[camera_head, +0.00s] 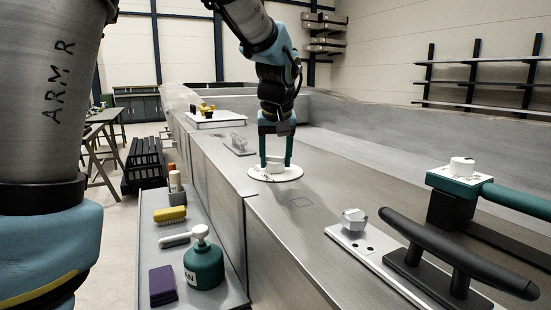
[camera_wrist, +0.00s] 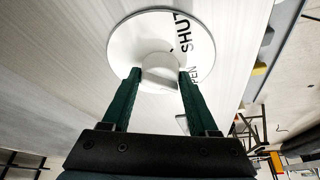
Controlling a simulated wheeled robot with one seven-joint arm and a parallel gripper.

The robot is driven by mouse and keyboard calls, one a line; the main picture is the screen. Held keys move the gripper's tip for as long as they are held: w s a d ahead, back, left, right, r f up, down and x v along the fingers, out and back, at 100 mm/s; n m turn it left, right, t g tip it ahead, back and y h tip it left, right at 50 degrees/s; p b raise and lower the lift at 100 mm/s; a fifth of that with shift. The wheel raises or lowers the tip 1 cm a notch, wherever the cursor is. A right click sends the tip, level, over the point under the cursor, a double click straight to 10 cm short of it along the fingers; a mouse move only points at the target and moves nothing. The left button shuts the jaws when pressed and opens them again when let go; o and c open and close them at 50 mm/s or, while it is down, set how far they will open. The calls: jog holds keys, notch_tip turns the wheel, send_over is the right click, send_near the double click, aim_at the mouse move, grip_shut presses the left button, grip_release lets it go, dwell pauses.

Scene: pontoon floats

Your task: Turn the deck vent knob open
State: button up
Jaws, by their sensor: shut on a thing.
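The deck vent is a white round plate (camera_head: 291,175) on the grey metal deck, with a short white knob (camera_head: 275,167) at its centre. In the wrist view the plate (camera_wrist: 125,42) carries black lettering on its right side, "SHUT" and a partly hidden word ending in "PEN". My gripper (camera_head: 276,160) points down over the vent, its two green fingers on either side of the knob. The wrist view shows the fingertips (camera_wrist: 160,74) shut on the knob (camera_wrist: 160,68).
A black cleat (camera_head: 450,250), a white plate with a grey faceted knob (camera_head: 354,220) and a green fitting with a white cap (camera_head: 462,166) stand front right. The deck around the vent is clear.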

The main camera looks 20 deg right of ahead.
jog(key=o, duration=1.3)
jog(key=shift+o, duration=0.2)
jog(key=b+v, duration=0.1)
jog(key=v, duration=0.9)
jog(key=shift+r, duration=0.4)
jog(key=shift+s+a, duration=0.1)
jog(key=shift+s, duration=0.05)
